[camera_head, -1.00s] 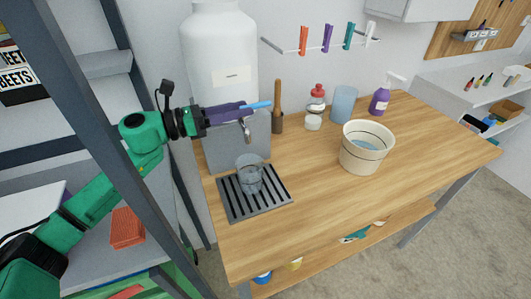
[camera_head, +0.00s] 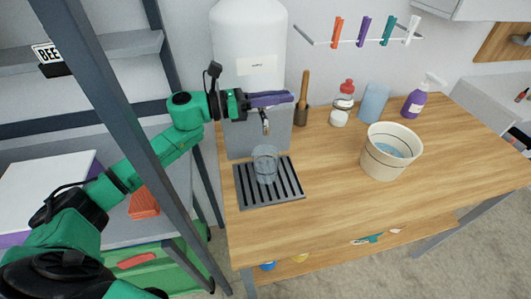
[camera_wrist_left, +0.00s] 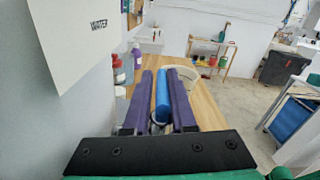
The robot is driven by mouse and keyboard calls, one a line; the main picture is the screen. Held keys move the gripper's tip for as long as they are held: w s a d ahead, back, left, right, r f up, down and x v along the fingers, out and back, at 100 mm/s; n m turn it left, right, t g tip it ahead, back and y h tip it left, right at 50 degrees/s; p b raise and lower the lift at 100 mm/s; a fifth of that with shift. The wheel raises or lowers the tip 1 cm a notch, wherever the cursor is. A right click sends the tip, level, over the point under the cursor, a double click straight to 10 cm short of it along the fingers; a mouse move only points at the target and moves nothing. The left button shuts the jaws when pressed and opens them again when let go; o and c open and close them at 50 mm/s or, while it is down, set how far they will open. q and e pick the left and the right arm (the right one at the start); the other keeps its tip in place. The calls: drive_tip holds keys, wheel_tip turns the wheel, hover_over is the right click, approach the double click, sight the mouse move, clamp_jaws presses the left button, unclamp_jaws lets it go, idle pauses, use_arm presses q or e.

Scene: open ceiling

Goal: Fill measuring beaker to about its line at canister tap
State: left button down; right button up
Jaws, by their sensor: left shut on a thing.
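The white canister (camera_head: 249,45) stands on a grey block at the back left of the table, with its metal tap (camera_head: 266,127) at the front. The clear measuring beaker (camera_head: 265,166) stands upright on the slatted drip tray (camera_head: 240,190), below the tap. Its line and water level cannot be made out. My left gripper (camera_head: 288,98) is at the tap, above the beaker. In the left wrist view its purple fingers (camera_wrist_left: 163,80) are shut on the blue tap handle (camera_wrist_left: 162,100). My right gripper is not in view.
A cream bucket (camera_head: 385,170) with bluish water stands right of the tray. A wooden-handled tool (camera_head: 304,95), a red-capped bottle (camera_head: 344,95), a blue cup (camera_head: 373,102) and a purple spray bottle (camera_head: 414,102) line the back. The table front is clear. A shelf post (camera_head: 120,125) stands beside my left arm.

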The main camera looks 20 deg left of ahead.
use_arm(q)
drive_tip(key=shift+s+d+f, duration=0.1)
drive_tip(key=shift+g+b, duration=0.3)
drive_tip(key=shift+s+d+f+m+g+h+b, duration=0.15)
drive_tip(key=shift+m+g+h+b, duration=0.45)
drive_tip(key=shift+m+g, duration=0.15)
drive_tip(key=shift+s+m+g, duration=0.15)
drive_tip(key=shift+m+g, duration=0.2)
drive_tip(key=shift+s+d+r, duration=0.1)
drive_tip(key=shift+s+r, duration=0.1)
drive_tip(key=shift+g+h, duration=0.3)
drive_tip(key=shift+s+r+m+g+b, duration=0.15)
drive_tip(key=shift+s+m+g+b, duration=0.1)
drive_tip(key=shift+m+g+b, duration=0.25)
drive_tip(key=shift+r, duration=0.15)
